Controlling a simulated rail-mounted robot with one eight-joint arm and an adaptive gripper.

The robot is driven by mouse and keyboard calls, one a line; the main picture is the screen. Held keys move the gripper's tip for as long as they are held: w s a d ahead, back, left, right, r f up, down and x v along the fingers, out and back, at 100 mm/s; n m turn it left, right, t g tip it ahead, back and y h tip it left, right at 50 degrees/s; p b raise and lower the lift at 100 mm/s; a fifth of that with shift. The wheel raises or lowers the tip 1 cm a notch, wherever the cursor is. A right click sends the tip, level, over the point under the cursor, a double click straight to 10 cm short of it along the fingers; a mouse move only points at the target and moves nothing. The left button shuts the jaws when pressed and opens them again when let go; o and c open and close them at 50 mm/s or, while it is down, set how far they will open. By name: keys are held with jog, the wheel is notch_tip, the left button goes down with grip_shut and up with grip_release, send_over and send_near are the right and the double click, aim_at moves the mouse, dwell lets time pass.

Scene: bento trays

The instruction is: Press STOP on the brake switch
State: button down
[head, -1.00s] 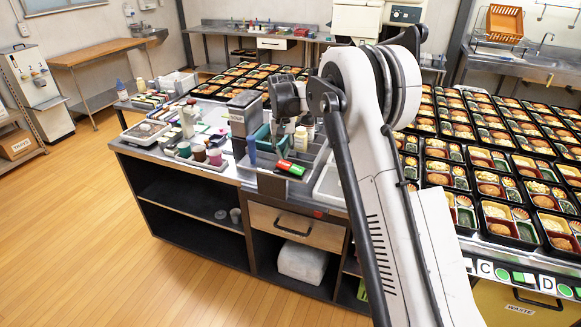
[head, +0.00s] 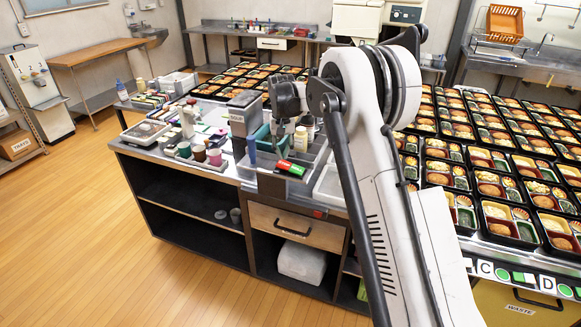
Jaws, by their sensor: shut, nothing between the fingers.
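A small red and green switch (head: 290,168), likely the brake switch, sits on a dark mount at the front edge of the workbench in the head view. Its lettering is too small to read. My gripper (head: 279,148) hangs from the arm just above and behind the switch as seen here. The fingers are shut and empty, pointing down. They are small and dark against the clutter, and I cannot tell whether they touch the switch.
The workbench (head: 262,184) holds a tall grey box (head: 243,118), bins, spools and bottles left of and behind my gripper. Rows of filled bento trays (head: 490,185) cover the surface at right. A drawer (head: 297,228) lies below the switch. The wooden floor at left is clear.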

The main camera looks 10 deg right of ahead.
aim_at(283, 163)
jog(key=shift+f+b, duration=1)
jog(key=shift+f, duration=0.5)
dwell(0.8)
jog(key=shift+r+p, duration=1.1)
jog(key=shift+r, duration=2.45)
